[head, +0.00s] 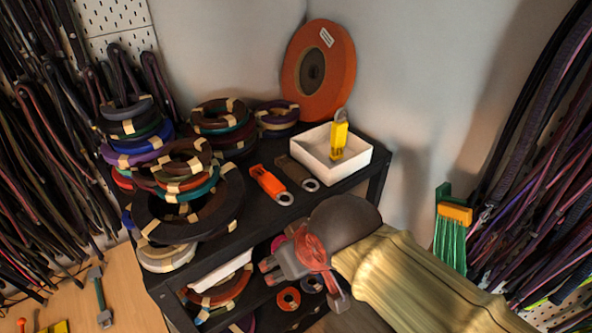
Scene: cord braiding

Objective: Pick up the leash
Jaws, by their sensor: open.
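Many dark, strap-like leashes hang in bunches on the left wall (35,150) and on the right wall (545,150). Some have purple, pink or green strands. No single leash stands out, so I cannot tell which one the task means. My gripper (298,275) is open, in front of the black shelf's right part and below its top. It holds nothing that I can see and is well apart from both bunches. My arm hides part of the shelf and the floor behind it.
The black shelf (240,232) carries stacked cord coils (190,170), an orange tool (270,184) and a white tray (312,150) with a yellow tool (338,135). An orange disc (318,70) leans behind. A green brush (450,238) stands right. A wooden table (130,295) is lower left.

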